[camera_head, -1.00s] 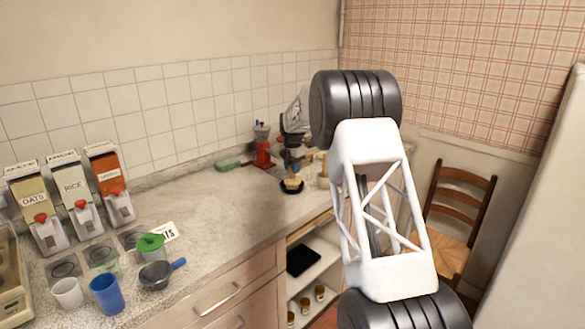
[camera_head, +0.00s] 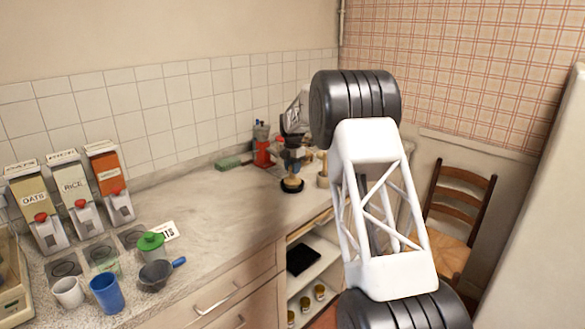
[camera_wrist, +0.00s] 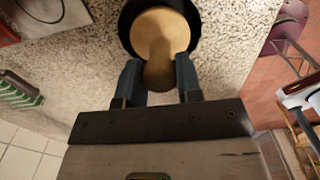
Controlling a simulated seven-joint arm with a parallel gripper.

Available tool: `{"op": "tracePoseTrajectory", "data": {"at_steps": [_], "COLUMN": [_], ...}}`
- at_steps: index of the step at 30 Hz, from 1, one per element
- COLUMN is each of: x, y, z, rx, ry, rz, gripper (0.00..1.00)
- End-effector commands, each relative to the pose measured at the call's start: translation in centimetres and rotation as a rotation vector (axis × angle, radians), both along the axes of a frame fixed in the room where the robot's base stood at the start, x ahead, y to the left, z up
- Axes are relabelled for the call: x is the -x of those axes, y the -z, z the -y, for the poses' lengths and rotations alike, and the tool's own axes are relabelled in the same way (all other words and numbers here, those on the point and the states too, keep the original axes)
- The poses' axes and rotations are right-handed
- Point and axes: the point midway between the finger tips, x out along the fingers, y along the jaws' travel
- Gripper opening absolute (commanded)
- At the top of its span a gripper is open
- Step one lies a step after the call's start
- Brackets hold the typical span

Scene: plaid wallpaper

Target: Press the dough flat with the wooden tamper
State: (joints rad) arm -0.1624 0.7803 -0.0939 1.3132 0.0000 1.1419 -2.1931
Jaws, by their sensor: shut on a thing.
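My gripper (camera_wrist: 159,80) is shut on the wooden tamper (camera_wrist: 160,76), with one blue finger on each side of its handle. The tamper's broad round wooden end (camera_wrist: 158,30) faces away from my wrist and lies over a black round dish (camera_wrist: 128,38). In the head view, the tamper (camera_head: 291,180) stands about upright over the dish (camera_head: 291,188), below my gripper. I cannot make out the dough; the tamper's end covers most of the dish. I cannot tell whether the tamper touches what lies under it.
A red device (camera_head: 262,153) and a green sponge-like block (camera_head: 229,163) stand near the tiled wall. A light wooden item (camera_head: 323,180) is just right of the dish. Cups, a pan (camera_head: 156,275) and dispensers (camera_head: 72,190) are at the left. The counter middle is clear.

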Motion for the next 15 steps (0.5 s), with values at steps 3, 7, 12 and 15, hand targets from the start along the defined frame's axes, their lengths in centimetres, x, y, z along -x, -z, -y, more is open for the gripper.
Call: {"op": "tracePoseTrajectory", "data": {"at_steps": [3,7,12,15], "x": [0.0,-0.01,-0.01,-0.01], "y": [0.07,0.18,0.32,0.41], "z": [0.0,-0.01,0.0,0.0], "rx": [0.0,0.0,0.0,0.0], "ry": [0.0,0.0,0.0,0.0], "rz": [0.0,0.0,0.0,0.0], "gripper": [0.14,0.14,0.14,0.14]}}
